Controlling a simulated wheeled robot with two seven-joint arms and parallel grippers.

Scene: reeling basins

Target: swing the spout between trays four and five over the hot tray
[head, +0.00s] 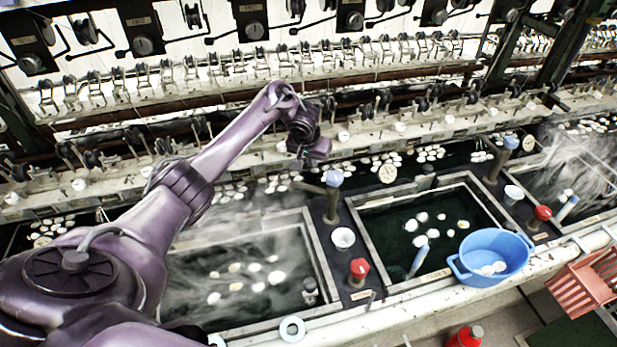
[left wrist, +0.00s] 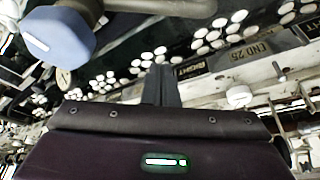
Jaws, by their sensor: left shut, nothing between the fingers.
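A spout with a blue cap (head: 333,178) stands on the dark divider between a steaming tray (head: 318,250) at left and a clear tray (head: 385,285) in the middle. Both hold water with pale cocoons. I cannot read which tray numbers these are. My left gripper (head: 318,152) is shut and empty, just above and behind the blue cap, apart from it. In the left wrist view the blue cap (left wrist: 60,38) is at upper left with a metal pipe (left wrist: 165,6) beside it, and the shut fingers (left wrist: 160,85) point past it. My right gripper is out of view.
A second blue-capped spout (head: 511,142) stands farther right, by another steaming tray. A red knob (head: 358,268) and white cup (head: 343,238) sit on the divider. A blue basin (head: 492,256) rests at the front edge. The reeling rail (head: 400,127) runs behind.

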